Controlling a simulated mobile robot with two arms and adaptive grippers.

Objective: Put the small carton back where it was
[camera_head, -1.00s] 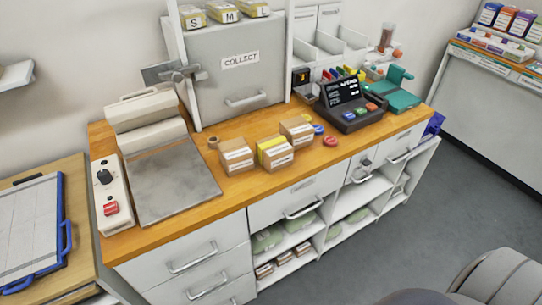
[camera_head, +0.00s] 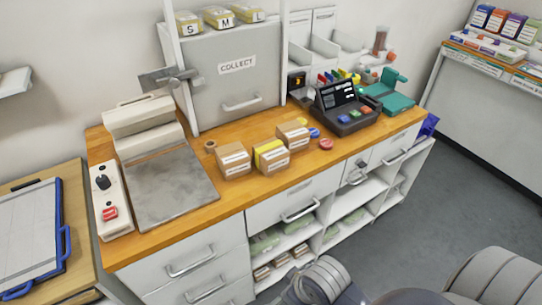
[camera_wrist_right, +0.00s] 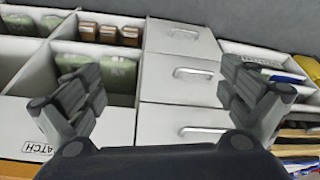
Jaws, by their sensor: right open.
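Three small cartons stand on the wooden counter in the head view: a brown one (camera_head: 233,161) at the left, one with a yellow band (camera_head: 271,157) in the middle, and a brown one (camera_head: 293,134) behind at the right. More small brown cartons (camera_head: 277,267) sit in the lowest open shelf; they also show in the right wrist view (camera_wrist_right: 109,34). My right gripper (camera_wrist_right: 162,85) is open with nothing between its fingers, facing the drawer fronts and shelves. My left gripper is not in view.
Green packs (camera_head: 265,241) fill the shelf above the lower cartons. A grey metal plate (camera_head: 170,185) lies left on the counter, with a black terminal (camera_head: 345,108) at the right. Floor (camera_head: 420,225) is clear at right.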

